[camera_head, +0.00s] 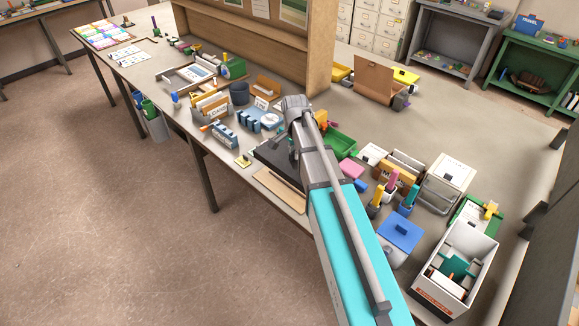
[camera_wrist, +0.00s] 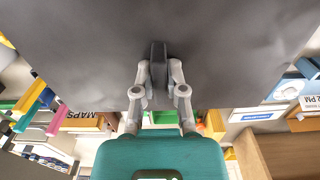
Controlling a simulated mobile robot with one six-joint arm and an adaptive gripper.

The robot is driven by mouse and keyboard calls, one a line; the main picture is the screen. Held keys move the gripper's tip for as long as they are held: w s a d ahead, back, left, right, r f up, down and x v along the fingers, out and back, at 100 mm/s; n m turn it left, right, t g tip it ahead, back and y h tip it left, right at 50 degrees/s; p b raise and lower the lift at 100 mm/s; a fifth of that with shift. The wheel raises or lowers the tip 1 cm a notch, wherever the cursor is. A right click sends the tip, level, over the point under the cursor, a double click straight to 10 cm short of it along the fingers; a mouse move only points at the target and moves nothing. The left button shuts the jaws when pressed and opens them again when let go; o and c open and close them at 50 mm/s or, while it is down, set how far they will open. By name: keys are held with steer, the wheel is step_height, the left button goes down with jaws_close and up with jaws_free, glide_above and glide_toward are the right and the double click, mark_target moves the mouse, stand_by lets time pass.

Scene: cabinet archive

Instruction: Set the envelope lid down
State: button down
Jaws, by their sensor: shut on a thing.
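The envelope lid (camera_wrist: 70,50) is a broad dark grey panel that fills the upper part of the wrist view. A dark upright grip (camera_wrist: 158,65) stands at its middle. My gripper (camera_wrist: 159,80) is shut on this grip, with a finger on each side. In the head view the lid (camera_head: 268,156) shows as a dark patch beside my gripper, near the front edge of the long table. My arm hides much of it there. I cannot tell whether its underside touches anything.
A tan flat panel (camera_head: 279,190) lies at the table's front edge by the lid. A green tray (camera_head: 339,143), a blue box (camera_head: 400,238) and a white bin (camera_head: 455,270) are to the right.

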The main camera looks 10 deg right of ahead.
mark_target(292, 154)
steer(key=shift+w+a+f+b, duration=0.1)
steer(key=shift+w+f+b, duration=1.2)
steer(key=shift+f, duration=0.35)
steer(key=shift+w+f+b, duration=0.25)
steer(key=shift+f+b, duration=0.75)
steer(key=shift+w+f+b, duration=0.2)
steer(key=shift+f+b, duration=0.75)
steer(key=shift+f, duration=0.05)
steer(key=shift+f+b, duration=0.6)
steer(key=c, duration=0.7)
jaws_free()
steer(key=shift+r, duration=0.2)
step_height(292, 154, up, 13)
steer(key=p, duration=1.3)
